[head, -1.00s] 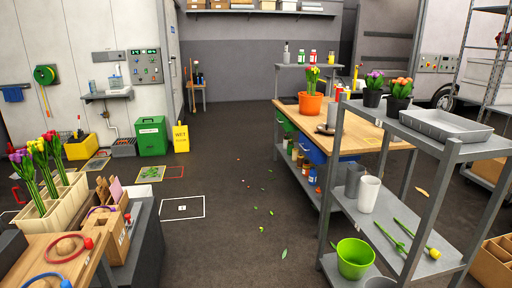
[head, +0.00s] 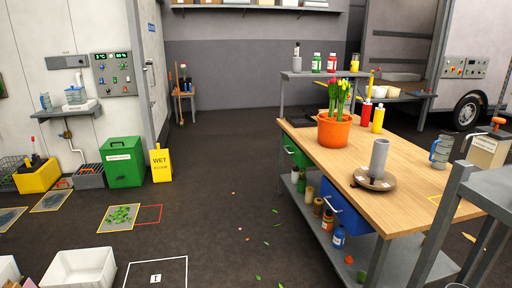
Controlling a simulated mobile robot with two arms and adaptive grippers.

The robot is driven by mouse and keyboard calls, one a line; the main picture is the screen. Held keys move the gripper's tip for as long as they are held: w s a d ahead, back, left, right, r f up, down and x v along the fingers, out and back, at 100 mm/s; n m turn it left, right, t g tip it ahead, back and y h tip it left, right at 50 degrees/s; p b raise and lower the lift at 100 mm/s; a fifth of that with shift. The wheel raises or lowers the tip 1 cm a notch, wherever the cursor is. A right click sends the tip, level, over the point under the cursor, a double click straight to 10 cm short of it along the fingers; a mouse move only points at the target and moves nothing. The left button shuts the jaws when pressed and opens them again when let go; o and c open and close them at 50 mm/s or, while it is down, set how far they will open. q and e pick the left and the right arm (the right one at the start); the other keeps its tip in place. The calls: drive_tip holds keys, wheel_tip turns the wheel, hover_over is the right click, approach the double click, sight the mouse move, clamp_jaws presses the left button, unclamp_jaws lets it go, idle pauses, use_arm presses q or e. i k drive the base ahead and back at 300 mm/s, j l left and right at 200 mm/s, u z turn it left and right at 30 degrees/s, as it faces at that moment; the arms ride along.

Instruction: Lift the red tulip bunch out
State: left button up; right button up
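An orange pot (head: 334,133) stands upright on the wooden workbench (head: 410,160). Red and yellow tulips (head: 338,98) with green leaves stand up in it, close together. I cannot tell whether the red ones form a separate bunch. No other tulips show in the head view. Neither of my grippers is in view.
A grey shelf rack (head: 470,215) is at the front right. White bins (head: 80,270) are at the lower left. The middle floor is clear apart from scattered petals and leaves.

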sight(332, 84)
drive_tip(key=i, duration=2.55)
